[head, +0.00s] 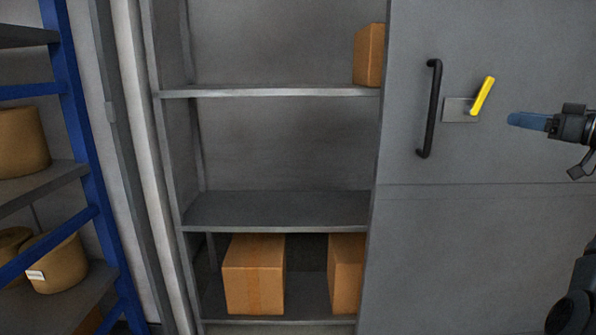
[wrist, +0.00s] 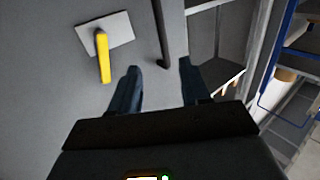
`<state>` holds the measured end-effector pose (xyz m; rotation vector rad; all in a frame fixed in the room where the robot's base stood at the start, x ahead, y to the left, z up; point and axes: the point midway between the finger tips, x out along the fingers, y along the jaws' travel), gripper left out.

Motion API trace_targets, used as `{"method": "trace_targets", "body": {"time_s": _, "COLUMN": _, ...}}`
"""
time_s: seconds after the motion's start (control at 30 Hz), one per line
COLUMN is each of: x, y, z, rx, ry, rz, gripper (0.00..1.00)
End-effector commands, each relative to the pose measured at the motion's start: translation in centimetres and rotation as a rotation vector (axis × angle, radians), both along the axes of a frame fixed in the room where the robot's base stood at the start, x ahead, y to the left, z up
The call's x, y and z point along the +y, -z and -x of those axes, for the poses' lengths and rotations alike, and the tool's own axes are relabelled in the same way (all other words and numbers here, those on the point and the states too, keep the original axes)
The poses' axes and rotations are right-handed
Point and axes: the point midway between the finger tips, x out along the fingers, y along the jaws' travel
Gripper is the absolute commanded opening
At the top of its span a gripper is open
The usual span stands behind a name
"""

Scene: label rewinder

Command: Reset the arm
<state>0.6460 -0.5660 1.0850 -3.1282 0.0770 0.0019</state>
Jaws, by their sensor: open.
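My gripper (head: 512,119) is at the right of the head view, in front of the grey sliding door (head: 480,240), with nothing in it. In the wrist view its two dark blue fingers stand apart, so it is open (wrist: 160,78). A yellow lever (head: 482,96) on a small plate is on the door, left of my gripper in the head view. It shows at the upper left of the wrist view (wrist: 103,58), apart from the fingers. A black bar handle (head: 429,108) is further left, and its end shows beyond the fingers in the wrist view (wrist: 160,35).
The open cabinet shelf (head: 270,92) at centre holds brown boxes (head: 254,275). A blue rack (head: 72,100) with brown rolls (head: 60,262) stands at the left. The door is a flat wall close to my gripper. The middle shelf is empty.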

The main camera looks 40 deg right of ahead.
Motion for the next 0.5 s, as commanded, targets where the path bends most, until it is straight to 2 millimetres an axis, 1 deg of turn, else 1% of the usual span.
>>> {"method": "trace_targets", "body": {"time_s": 0.03, "x": 0.3, "y": 0.6, "z": -0.6, "rx": 0.006, "ry": 0.0, "rz": -0.01, "gripper": 0.47}}
{"method": "trace_targets", "body": {"time_s": 0.27, "x": 1.3, "y": 3.5, "z": -2.2, "rx": 0.028, "ry": 0.027, "rz": -0.056, "gripper": 0.47}}
{"method": "trace_targets", "body": {"time_s": 0.37, "x": 2.0, "y": 5.3, "z": -3.1, "rx": 0.041, "ry": 0.043, "rz": -0.085, "gripper": 0.47}}
{"method": "trace_targets", "body": {"time_s": 0.5, "x": 3.5, "y": 8.4, "z": -4.5, "rx": 0.067, "ry": 0.071, "rz": -0.128, "gripper": 0.47}}
